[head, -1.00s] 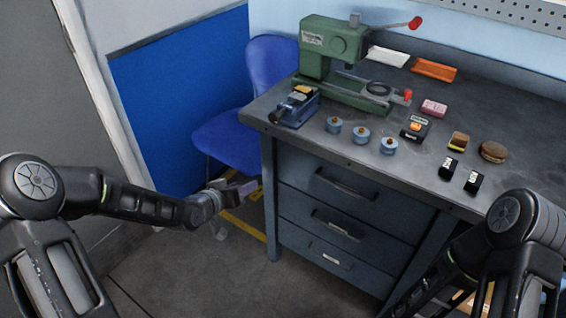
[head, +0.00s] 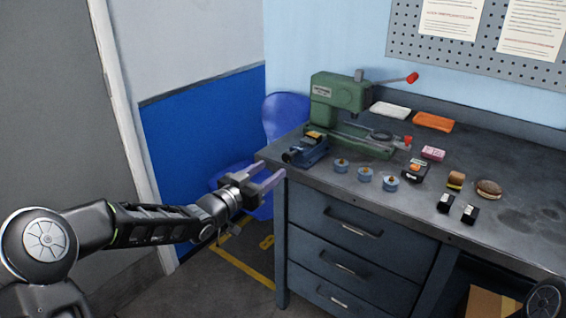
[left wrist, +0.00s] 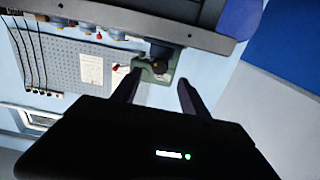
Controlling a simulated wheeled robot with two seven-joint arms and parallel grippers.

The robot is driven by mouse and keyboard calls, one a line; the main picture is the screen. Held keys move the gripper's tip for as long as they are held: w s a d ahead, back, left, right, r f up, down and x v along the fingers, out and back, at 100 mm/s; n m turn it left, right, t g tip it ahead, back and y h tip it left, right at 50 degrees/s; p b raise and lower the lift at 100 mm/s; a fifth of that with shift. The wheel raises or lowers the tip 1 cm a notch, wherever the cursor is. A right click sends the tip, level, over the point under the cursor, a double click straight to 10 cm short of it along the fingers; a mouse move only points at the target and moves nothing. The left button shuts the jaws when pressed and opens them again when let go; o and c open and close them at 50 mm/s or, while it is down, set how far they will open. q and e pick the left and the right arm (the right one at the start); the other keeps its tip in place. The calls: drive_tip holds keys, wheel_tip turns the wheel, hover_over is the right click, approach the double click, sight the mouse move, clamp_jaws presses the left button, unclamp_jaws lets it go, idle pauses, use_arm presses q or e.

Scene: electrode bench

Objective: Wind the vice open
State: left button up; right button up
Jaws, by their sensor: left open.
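The small blue vice (head: 306,150) sits at the bench's left front corner, with its dark screw end facing left over the edge. My left gripper (head: 266,176) is open and empty in front of that corner, left of and a little below the vice, apart from it. In the left wrist view, the two open fingers (left wrist: 158,82) point toward the bench edge, with a dark shape that looks like the vice end (left wrist: 160,50) between and beyond them. My right gripper is out of view.
A green press (head: 338,104) with a red-tipped lever stands behind the vice. Several blue-grey round pieces (head: 364,175) lie to its right, near the bench's front edge. A blue chair (head: 286,112) stands left of the bench (head: 345,200). The air left of the vice is clear.

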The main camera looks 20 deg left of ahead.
sight(286, 160)
use_arm(q)
drive_tip(key=x, duration=0.6)
drive_tip(key=shift+w+d, duration=0.1)
drive_tip(key=shift+w, duration=0.2)
drive_tip(key=shift+c, duration=0.4)
clamp_jaws()
